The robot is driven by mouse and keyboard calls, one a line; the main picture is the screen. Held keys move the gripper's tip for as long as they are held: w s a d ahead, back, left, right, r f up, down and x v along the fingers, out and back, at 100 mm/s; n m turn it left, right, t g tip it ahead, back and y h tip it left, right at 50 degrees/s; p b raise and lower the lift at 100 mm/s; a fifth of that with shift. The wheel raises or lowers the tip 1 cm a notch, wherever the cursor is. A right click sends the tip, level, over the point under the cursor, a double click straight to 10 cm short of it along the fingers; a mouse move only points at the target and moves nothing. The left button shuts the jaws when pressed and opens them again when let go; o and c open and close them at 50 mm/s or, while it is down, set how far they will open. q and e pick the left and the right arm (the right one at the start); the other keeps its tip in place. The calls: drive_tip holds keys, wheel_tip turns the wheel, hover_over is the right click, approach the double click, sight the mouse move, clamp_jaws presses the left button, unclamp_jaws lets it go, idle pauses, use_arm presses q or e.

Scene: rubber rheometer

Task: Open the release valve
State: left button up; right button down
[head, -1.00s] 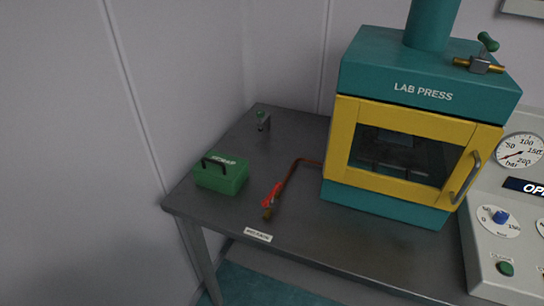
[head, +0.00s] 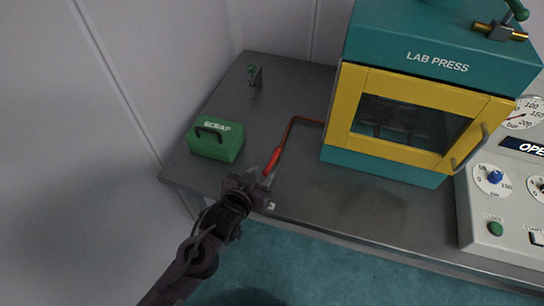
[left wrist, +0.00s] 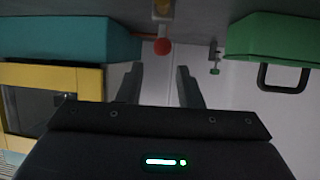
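The release valve has a red lever (head: 272,160) at the end of a copper pipe (head: 288,132) on the bench, left of the lab press. In the left wrist view, which looks upside down, the red lever end (left wrist: 163,46) shows as a round knob below a brass body (left wrist: 163,9). My left gripper (head: 270,177) is at the front edge of the bench, just in front of the lever, and hides the valve's near end. In the wrist view the left gripper's fingers (left wrist: 158,88) are apart and empty, with the knob beyond the gap. My right gripper is not in view.
A green scrap box (head: 216,139) stands left of the valve. A small green-knobbed fitting (head: 253,76) is at the back left. The lab press (head: 400,120) and control panel (head: 495,205) are to the right. The bench (head: 350,200) before the press is clear.

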sight(271, 162)
use_arm(q)
drive_tip(key=shift+w+d, duration=0.15)
drive_tip(key=shift+w, duration=0.15)
drive_tip(key=p+x, duration=0.1)
drive_tip(key=x, duration=0.5)
drive_tip(key=shift+p+x, duration=0.3)
drive_tip(key=shift+x, duration=0.6)
drive_tip(key=shift+s, duration=0.1)
clamp_jaws()
